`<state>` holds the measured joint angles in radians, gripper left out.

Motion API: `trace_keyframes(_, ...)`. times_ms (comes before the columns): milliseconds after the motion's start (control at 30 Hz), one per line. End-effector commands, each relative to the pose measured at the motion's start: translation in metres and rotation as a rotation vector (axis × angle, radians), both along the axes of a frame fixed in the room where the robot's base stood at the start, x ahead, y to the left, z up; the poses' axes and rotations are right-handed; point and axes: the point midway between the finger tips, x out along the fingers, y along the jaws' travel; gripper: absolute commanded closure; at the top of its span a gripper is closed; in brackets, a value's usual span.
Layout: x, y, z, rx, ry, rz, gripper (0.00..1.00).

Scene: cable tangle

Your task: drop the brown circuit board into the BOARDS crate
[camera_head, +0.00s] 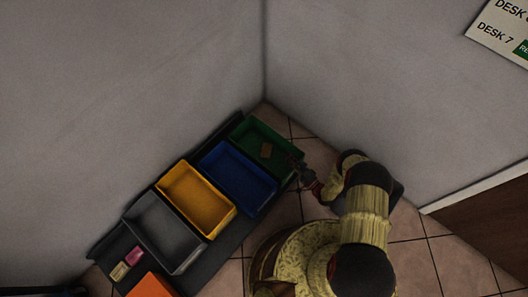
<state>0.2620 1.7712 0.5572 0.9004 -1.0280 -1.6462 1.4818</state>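A small brown board (266,150) shows within the outline of the green crate (246,121), apparently lying on its floor. It is too small to make out any circuit detail. My gripper (294,163) is at the right rim of the green crate, a short way right of the brown board and apart from it. The gripper is small and dark here, and its fingers cannot be told apart. No BOARDS label can be read on any crate.
A blue crate (275,187), a yellow crate (161,185) and a grey crate (127,217) stand in a row with the green one on a dark base (228,240). A pink item (134,256), a pale item (118,271) and an orange object (152,287) are lower left. Walls meet behind.

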Motion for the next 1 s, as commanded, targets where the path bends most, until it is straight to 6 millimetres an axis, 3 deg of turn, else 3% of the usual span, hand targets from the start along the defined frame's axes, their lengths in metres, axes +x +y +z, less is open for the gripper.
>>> trace_keyframes(300, -0.021, -0.02, -0.001, 0.0, 0.0, 0.001, 0.74)
trace_keyframes(1000, -0.022, -0.02, -0.001, -0.001, 0.001, 0.001, 0.74)
